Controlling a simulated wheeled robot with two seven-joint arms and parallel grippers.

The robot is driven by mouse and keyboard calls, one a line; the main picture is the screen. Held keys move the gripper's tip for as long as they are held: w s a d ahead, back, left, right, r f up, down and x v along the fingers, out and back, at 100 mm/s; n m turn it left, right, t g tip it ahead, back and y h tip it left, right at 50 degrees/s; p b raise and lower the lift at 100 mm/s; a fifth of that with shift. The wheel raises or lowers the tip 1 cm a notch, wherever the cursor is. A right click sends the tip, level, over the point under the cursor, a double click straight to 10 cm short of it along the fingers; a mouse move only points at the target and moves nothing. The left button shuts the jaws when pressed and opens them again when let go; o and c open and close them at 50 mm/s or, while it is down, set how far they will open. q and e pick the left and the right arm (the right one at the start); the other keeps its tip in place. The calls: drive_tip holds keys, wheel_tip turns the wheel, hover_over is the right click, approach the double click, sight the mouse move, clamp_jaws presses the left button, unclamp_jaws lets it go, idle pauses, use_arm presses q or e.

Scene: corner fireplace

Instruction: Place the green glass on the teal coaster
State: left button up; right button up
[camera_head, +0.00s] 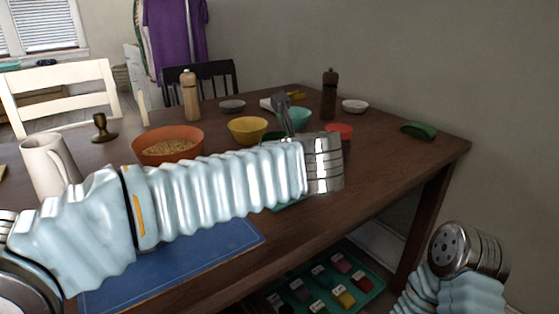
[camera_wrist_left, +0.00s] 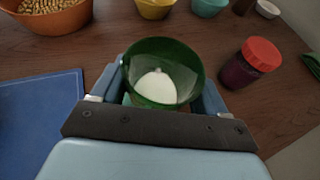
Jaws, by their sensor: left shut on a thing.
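The green glass (camera_wrist_left: 163,72) is upright between the fingers of my left gripper (camera_wrist_left: 160,98), which is shut on it. A pale rounded shape shows inside the glass; I cannot tell what it is. In the head view my left arm hides most of the gripper and glass, with a bit of green rim (camera_head: 272,136) above the arm. A teal edge, likely the teal coaster (camera_head: 290,203), shows below my left wrist. A teal patch (camera_wrist_left: 127,99) also shows beside the glass in the left wrist view. I cannot tell whether the glass touches it. My right gripper is out of view.
A red-lidded jar (camera_wrist_left: 250,63) stands close right of the glass. An orange bowl (camera_head: 167,144) of grain, a yellow bowl (camera_head: 248,129) and a teal bowl (camera_head: 294,118) stand behind. A blue mat (camera_head: 190,262) lies at the front left. The table's right side is mostly clear.

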use_arm(q)
drive_tip(key=shift+f, duration=0.85)
drive_tip(key=shift+s+f, duration=0.1)
drive_tip(key=shift+f, duration=0.1)
drive_tip(key=o, duration=1.2)
drive_tip(key=shift+o, duration=0.2)
drive_tip(key=shift+r, duration=0.1)
drive_tip(key=shift+r, duration=0.25)
drive_tip(key=v, duration=1.2)
drive_tip(key=shift+f, duration=0.2)
